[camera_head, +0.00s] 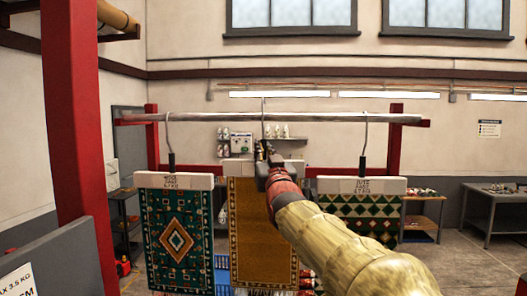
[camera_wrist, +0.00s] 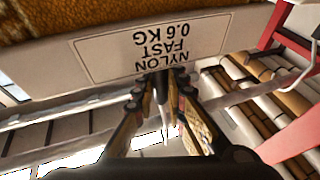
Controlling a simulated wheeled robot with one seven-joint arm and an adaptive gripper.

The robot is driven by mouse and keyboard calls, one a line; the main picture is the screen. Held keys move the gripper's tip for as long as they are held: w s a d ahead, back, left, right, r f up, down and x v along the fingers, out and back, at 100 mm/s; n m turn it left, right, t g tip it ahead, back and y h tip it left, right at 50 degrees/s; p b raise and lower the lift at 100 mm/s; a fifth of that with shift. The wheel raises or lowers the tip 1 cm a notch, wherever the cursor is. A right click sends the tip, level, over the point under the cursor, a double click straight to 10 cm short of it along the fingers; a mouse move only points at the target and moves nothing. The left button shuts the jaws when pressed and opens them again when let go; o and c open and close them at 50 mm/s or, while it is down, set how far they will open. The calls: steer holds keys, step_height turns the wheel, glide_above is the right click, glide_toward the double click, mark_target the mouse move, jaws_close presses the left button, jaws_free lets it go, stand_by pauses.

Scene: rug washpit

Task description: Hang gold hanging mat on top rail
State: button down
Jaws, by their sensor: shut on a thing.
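The gold hanging mat (camera_head: 247,225) hangs upright in the middle of the head view, below a white header bar (camera_head: 238,169). In the wrist view its gold edge (camera_wrist: 60,12) and the header labelled "NYLON FAST 0.6 KG" (camera_wrist: 55,65) fill the top. My gripper (camera_head: 264,151) is shut on the mat's dark hanger stem just above the header; the fingertips (camera_wrist: 162,85) also show in the wrist view. The mat's wire hook (camera_head: 263,106) rises to the top rail (camera_head: 320,119). I cannot tell whether it bears on the rail.
A teal mat (camera_head: 176,245) hangs from the rail on the left, and a green-and-cream mat (camera_head: 360,215) on the right, both by wire hooks. Red posts (camera_head: 75,120) stand at the left. A blue crate (camera_head: 222,268) is on the floor behind. A side table (camera_head: 490,205) stands at right.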

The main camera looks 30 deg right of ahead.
steer(key=shift+f, duration=0.1)
steer(key=shift+f+b, duration=1.95)
steer(key=shift+b, duration=0.55)
steer(key=c, duration=2)
jaws_free()
steer(key=shift+o, duration=1.2)
steer(key=shift+f, duration=0.1)
